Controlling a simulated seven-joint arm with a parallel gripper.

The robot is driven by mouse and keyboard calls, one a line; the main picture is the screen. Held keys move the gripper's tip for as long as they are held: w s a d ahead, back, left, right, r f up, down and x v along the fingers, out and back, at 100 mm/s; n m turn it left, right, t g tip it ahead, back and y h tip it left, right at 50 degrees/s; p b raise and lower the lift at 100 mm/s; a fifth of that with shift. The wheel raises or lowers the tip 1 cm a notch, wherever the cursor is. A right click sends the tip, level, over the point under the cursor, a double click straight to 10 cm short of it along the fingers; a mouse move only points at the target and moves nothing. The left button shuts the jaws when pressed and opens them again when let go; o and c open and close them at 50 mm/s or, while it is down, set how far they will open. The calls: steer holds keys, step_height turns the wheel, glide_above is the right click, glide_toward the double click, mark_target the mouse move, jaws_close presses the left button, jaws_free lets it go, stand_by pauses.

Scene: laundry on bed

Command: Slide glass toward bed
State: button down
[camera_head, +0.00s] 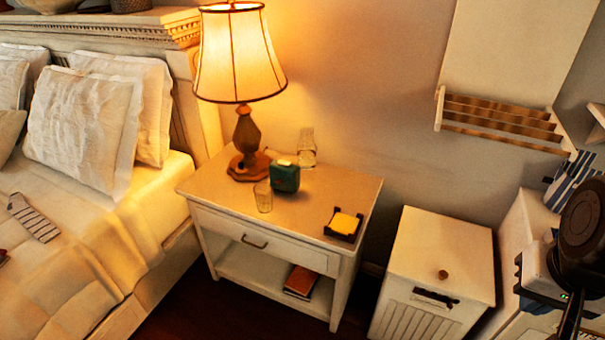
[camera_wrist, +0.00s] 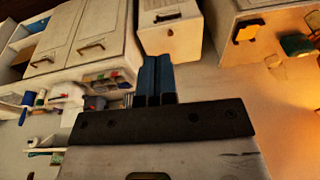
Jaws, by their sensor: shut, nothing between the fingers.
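A clear drinking glass (camera_head: 263,197) stands upright near the front edge of the white nightstand (camera_head: 355,185), in front of the lamp base. A second clear glass vessel (camera_head: 307,147) stands farther back by the wall. The bed (camera_head: 60,260) is at the left, close beside the nightstand. My gripper (camera_wrist: 157,62) shows in the wrist view with its two blue fingers together, shut and empty. It is well away from the nightstand, which shows at the upper right there.
The lit lamp (camera_head: 247,130) and a dark teal clock (camera_head: 286,176) stand close to the glass. A black holder with yellow notes (camera_head: 344,224) sits at the nightstand's right front. A white bin cabinet (camera_head: 440,255) stands to the right. The nightstand's left front corner is clear.

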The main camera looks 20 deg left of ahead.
steer(key=w+a+f+m+g+y, duration=0.2)
steer(key=w+a+f+m+y, duration=0.15)
steer(key=w+a, duration=0.55)
steer(key=w+a+f+m+g+y, duration=0.2)
steer(key=w+a+f+y, duration=0.2)
steer(key=w+a, duration=0.6)
steer(key=w+a+f+m+g+y, duration=0.2)
steer(key=w+a+f+y, duration=0.3)
steer(key=a, duration=0.7)
steer(key=m+t+y, duration=0.4)
steer(key=m+y, duration=0.1)
steer(key=m, duration=0.6)
glide_toward(270, 193)
steer(key=d, duration=0.2)
steer(key=shift+d+f+n, duration=0.25)
steer(key=shift+f, duration=0.05)
steer(key=shift+a, duration=0.15)
steer(key=shift+w+a, duration=0.2)
steer(key=shift+a, duration=4.65)
steer(key=a, duration=1.9)
steer(key=shift+w+a, duration=0.25)
